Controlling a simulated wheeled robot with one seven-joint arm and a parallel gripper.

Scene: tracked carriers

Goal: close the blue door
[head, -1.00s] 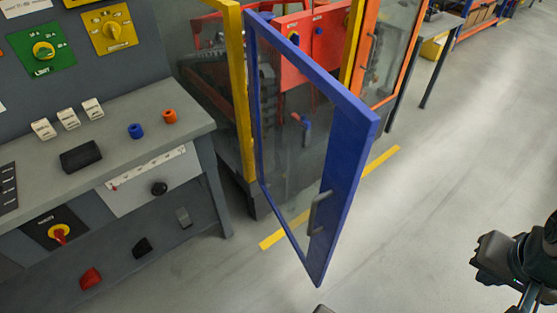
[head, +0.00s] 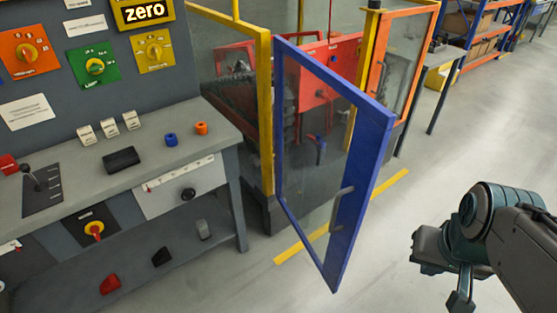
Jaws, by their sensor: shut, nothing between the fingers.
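The blue door (head: 357,225) is a blue frame around a clear pane. It stands open, swung out from the yellow-framed enclosure (head: 266,110) into the aisle. A grey bar handle (head: 338,207) is on its wide free-edge stile. My gripper (head: 436,285) is at the lower right, shut and empty. It is to the right of the door and apart from it, with bare floor between them in the picture.
A grey bench (head: 120,168) with knobs and switches stands left of the door. An orange-framed door (head: 405,60) and a red machine (head: 325,85) are behind it. A yellow floor stripe (head: 390,184) runs below. The floor (head: 480,130) at right is clear.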

